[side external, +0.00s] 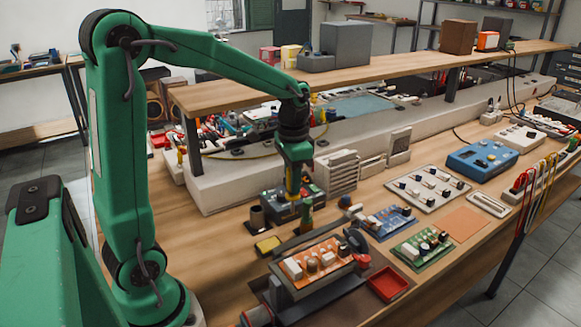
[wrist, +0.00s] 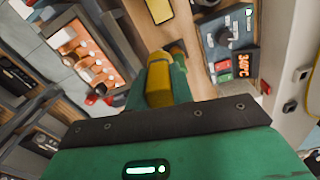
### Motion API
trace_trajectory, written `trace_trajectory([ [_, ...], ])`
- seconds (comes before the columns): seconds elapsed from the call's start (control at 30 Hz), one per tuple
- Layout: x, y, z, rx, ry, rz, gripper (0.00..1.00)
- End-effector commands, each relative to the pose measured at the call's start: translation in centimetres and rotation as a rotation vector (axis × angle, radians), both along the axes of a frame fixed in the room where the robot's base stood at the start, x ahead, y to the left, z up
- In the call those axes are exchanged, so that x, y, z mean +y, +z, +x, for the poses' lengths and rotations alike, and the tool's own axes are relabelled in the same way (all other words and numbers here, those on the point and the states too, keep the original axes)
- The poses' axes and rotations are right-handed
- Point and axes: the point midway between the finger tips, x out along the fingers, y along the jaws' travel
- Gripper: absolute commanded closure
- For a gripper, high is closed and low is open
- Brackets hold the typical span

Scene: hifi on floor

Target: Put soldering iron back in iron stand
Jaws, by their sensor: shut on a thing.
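My gripper (side external: 299,204) points down over the workbench, beside the soldering station. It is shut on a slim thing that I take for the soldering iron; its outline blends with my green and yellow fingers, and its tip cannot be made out. In the wrist view my gripper (wrist: 168,68) shows yellow and green parts close together, with a dark end beyond. The iron stand appears to be the small black upright holder (side external: 258,217), left of the gripper in the side view. It is apart from my gripper. In the wrist view it is probably the dark piece at the top edge.
The soldering station (side external: 296,203) with a lit red display (wrist: 224,66) stands close behind my gripper. A yellow sponge (side external: 267,246) lies in front of the stand. An orange circuit board (side external: 315,262) sits on a raised holder nearby. A shelf (side external: 225,95) runs behind; several boards lie right.

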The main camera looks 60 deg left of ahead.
Motion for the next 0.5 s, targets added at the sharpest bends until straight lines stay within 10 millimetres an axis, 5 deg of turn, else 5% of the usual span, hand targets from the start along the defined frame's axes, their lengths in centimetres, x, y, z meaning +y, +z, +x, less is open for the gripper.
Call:
trace_trajectory([
  [0.3, 7.6, -1.4, -2.0, 0.001, 0.125, 0.0, 0.95],
  [0.5, 10.6, -2.1, -3.4, 0.0, 0.175, 0.001, 0.95],
])
